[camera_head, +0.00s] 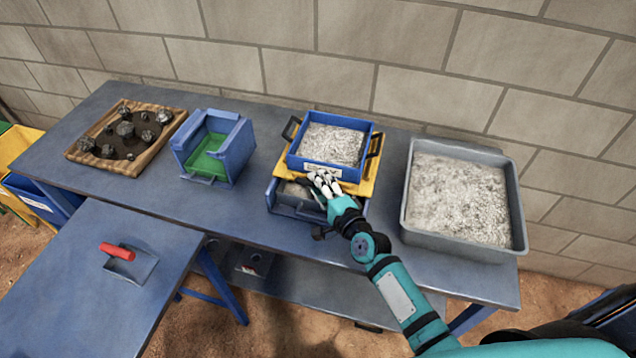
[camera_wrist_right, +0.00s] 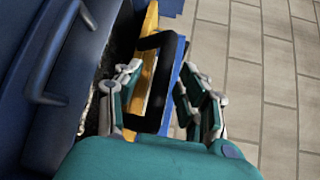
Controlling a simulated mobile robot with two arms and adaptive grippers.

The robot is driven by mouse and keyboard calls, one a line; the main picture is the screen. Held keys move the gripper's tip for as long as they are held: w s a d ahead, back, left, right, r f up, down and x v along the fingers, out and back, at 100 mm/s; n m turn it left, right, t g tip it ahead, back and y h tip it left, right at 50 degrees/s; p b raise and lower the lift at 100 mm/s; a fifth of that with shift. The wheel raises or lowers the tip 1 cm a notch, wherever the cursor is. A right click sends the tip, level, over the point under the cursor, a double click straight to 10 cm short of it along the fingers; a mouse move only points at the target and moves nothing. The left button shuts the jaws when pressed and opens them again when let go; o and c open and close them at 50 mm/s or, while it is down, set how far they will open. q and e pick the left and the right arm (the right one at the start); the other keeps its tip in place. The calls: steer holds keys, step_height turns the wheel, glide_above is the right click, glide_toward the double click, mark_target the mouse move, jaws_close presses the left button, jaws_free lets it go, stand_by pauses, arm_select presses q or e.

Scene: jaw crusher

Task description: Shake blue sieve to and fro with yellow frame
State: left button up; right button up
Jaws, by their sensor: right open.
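The blue sieve (camera_head: 364,139), filled with grey crushed stone, rests on the yellow frame (camera_head: 368,184) over a blue base on the main table. A black handle (camera_head: 375,145) stands out on the right and another on the left. My right gripper (camera_head: 325,183) is at the front edge of the sieve and frame and hides part of them. In the right wrist view the gripper (camera_wrist_right: 158,95) is open. The yellow frame (camera_wrist_right: 151,65) and a black handle (camera_wrist_right: 172,38) show beyond and between its fingers; I cannot tell whether they touch. My left gripper is out of view.
A grey tray (camera_head: 409,218) of crushed stone stands close on the right. A blue crusher box (camera_head: 236,155) with a green inside and a wooden tray (camera_head: 153,160) of rocks stand left. A red-handled scoop (camera_head: 133,262) lies on the front table. A brick wall (camera_head: 290,50) is behind.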

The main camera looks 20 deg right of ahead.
steer(key=shift+w, duration=0.35)
steer(key=shift+c, duration=0.5)
jaws_close()
steer(key=shift+s+f, duration=0.1)
